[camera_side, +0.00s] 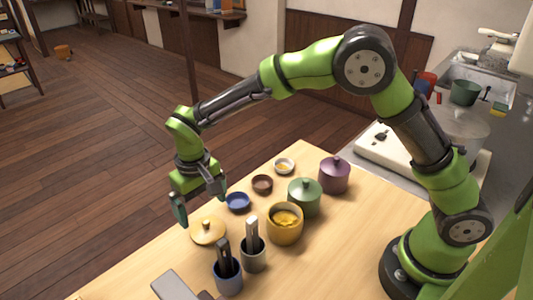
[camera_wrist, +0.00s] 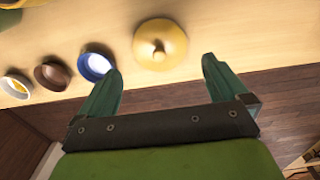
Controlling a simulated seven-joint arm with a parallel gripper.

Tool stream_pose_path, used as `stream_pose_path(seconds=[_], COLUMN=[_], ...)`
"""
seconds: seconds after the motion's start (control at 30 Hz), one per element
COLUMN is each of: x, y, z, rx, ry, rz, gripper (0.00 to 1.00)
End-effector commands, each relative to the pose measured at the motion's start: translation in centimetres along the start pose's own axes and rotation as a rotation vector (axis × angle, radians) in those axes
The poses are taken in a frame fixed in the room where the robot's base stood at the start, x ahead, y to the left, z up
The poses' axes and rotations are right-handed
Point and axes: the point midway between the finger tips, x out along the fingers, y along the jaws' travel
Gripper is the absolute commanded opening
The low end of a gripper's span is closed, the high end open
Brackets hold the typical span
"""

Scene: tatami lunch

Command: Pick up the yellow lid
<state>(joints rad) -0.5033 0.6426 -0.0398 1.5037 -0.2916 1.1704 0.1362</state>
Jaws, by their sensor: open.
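The yellow lid (camera_side: 208,231) lies on the wooden table near its far left edge, its knob facing up. In the wrist view the lid (camera_wrist: 160,44) is just beyond and between my two fingers, and no finger touches it. My gripper (camera_side: 203,205) hangs above the table edge by the lid, with its fingers apart. It is open and empty in the wrist view (camera_wrist: 158,78). An open yellow pot (camera_side: 285,224) with yellow contents stands to the right of the lid.
A blue dish (camera_side: 238,202), a brown dish (camera_side: 262,184) and a white dish (camera_side: 284,166) stand in a row behind. Green (camera_side: 305,197) and purple (camera_side: 335,175) lidded pots are to the right. Two utensil cups (camera_side: 228,277) (camera_side: 253,254) stand in front of the lid.

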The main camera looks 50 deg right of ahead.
Motion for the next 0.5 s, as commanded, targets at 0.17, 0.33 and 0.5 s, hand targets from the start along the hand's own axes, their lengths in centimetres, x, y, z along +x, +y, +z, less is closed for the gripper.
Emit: stream_pose_path(seconds=[0.17, 0.33, 0.5], x=[1.5, 3.3, 5.8], y=[0.0, 0.1, 0.1], z=[0.0, 0.0, -0.1], rx=[-0.001, 0.001, 0.0], ry=[0.001, -0.003, -0.002], rz=[0.0, 0.001, 0.0], gripper=[1.0, 1.0, 1.0])
